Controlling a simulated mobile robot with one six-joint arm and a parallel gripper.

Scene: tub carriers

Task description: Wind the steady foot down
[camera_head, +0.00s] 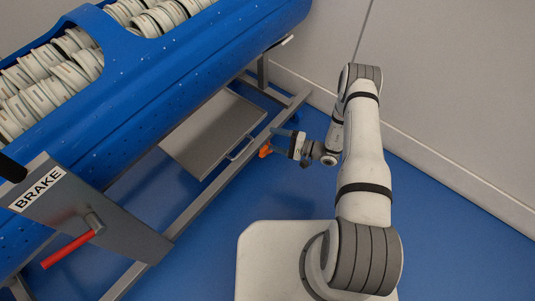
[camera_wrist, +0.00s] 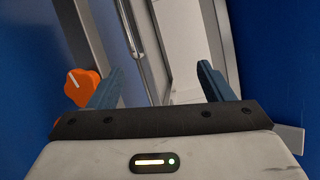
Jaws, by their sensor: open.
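An orange knob (camera_head: 265,151) with lobed edges sits low by the grey frame of the tub carrier. In the wrist view the knob (camera_wrist: 82,86) shows a white line on its face, and the left finger covers part of its right side. My gripper (camera_head: 279,142) is open beside it. In the wrist view the two blue fingers of my gripper (camera_wrist: 160,84) stand apart with nothing between them. The knob lies outside the left finger, not between the fingers. The steady foot itself cannot be made out in either view.
The blue tub (camera_head: 185,75) holds many pale round pieces above the frame. A grey tray (camera_head: 212,133) with a handle sits low in the frame. A BRAKE plate (camera_head: 95,222) with a red lever (camera_head: 68,250) stands front left. A wall (camera_head: 450,90) rises behind my arm.

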